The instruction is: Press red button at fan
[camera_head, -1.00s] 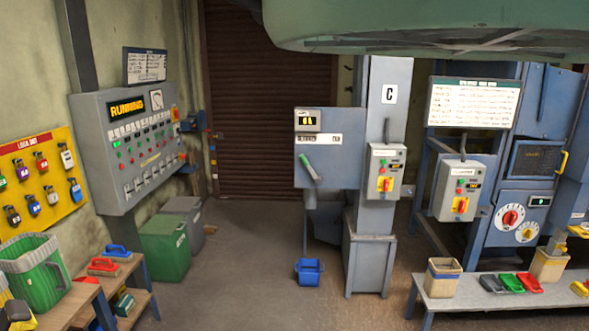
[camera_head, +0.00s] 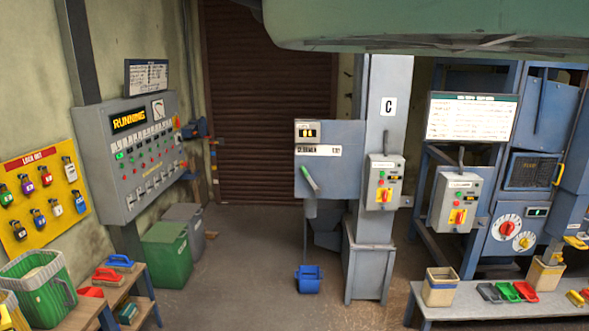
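My gripper is not in view. No fan can be made out for certain in the head view. A grey control box (camera_head: 384,182) with green and red buttons and a red-yellow switch is mounted on the column marked C. A second similar grey box (camera_head: 455,200) stands to its right, below a white notice board. Their small labels are too blurred to read. A large grey panel (camera_head: 128,150) on the left wall shows "RUNNING" and has rows of green and red buttons. Which red button belongs to the fan cannot be told.
A low bench (camera_head: 455,294) with bins and scoops stands at the right. A small table (camera_head: 90,308) is at the front left. The middle floor (camera_head: 235,275) is clear.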

